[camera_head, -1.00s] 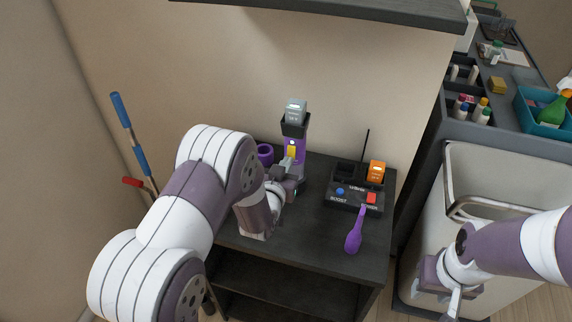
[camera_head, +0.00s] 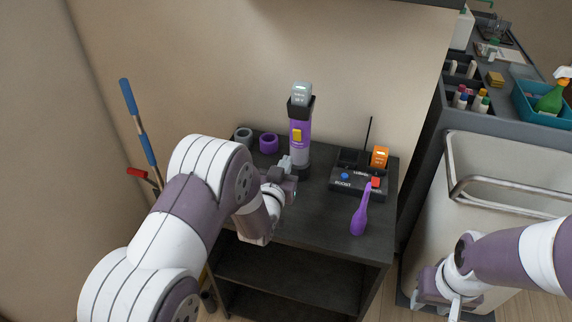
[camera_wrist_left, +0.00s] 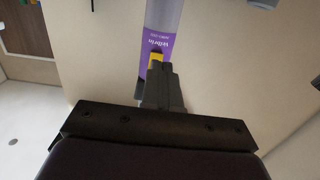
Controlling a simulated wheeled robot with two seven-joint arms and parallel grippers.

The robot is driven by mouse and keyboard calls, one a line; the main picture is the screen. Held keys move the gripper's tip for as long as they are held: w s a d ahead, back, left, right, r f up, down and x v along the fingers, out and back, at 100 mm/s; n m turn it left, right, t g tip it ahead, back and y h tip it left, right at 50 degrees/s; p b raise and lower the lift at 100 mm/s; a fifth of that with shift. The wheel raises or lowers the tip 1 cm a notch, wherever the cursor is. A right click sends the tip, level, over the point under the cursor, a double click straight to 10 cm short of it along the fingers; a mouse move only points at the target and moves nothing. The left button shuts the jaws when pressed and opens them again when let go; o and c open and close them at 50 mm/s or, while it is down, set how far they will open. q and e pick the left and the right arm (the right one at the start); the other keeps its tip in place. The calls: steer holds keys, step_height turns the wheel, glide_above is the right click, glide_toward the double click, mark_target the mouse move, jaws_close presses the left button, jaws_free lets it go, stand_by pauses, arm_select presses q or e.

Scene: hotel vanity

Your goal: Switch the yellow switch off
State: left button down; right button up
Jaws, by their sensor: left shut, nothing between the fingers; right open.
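The yellow switch (camera_head: 297,135) sits on the front of an upright purple and grey cylindrical device (camera_head: 300,152), which has a grey block on top. The device stands at the back of a dark table. My left gripper (camera_head: 286,164) is shut and empty, a little below and in front of the switch in the head view. In the left wrist view its closed fingertips (camera_wrist_left: 158,72) overlap the lower part of the yellow switch (camera_wrist_left: 157,56), so contact cannot be told. Which way the switch is set cannot be told. My right gripper (camera_head: 452,306) is open and empty at the lower right.
A black box (camera_head: 345,186) with blue and red buttons, an antenna and an orange block stands right of the device. A purple ring (camera_head: 268,144) and a grey ring (camera_head: 243,135) lie left. A wall is behind.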

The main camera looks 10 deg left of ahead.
arm_select(q)
steer(key=s+f+b, duration=0.1)
steer(key=s+f, duration=0.1)
steer(key=s, duration=0.5)
steer(key=shift+a, duration=0.15)
arm_select(e)
steer(key=shift+w+f, duration=0.7)
steer(key=shift+f, duration=0.2)
arm_select(q)
steer(key=shift+s+r, duration=0.1)
steer(key=shift+s, duration=0.05)
arm_select(e)
steer(key=shift+s, duration=0.1)
